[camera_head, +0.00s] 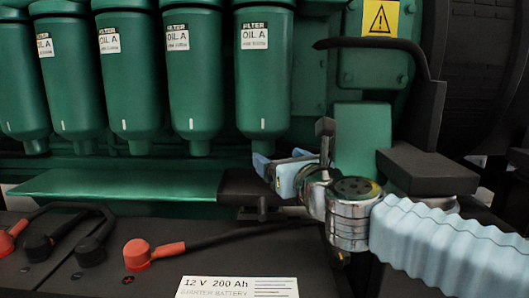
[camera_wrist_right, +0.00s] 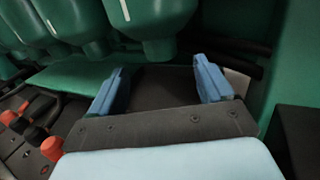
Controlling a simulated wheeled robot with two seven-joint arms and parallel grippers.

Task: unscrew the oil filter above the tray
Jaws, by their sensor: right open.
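Several green oil filters hang in a row, labelled "FILTER OIL A"; the rightmost filter (camera_head: 264,85) is nearest my right gripper. A green tray (camera_head: 120,184) lies below the row. My right gripper (camera_head: 283,166) is open and empty, just below and right of the rightmost filter's lower end, apart from it. In the right wrist view the blue jaws (camera_wrist_right: 160,84) are spread wide, with a filter's lower end (camera_wrist_right: 160,45) ahead and above the gap between them. Which filter the task means cannot be told. My left gripper is not in view.
A black battery (camera_head: 150,270) with red and black terminal caps and cables stands in front below the tray. A dark bracket (camera_head: 245,186) sits at the tray's right end.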

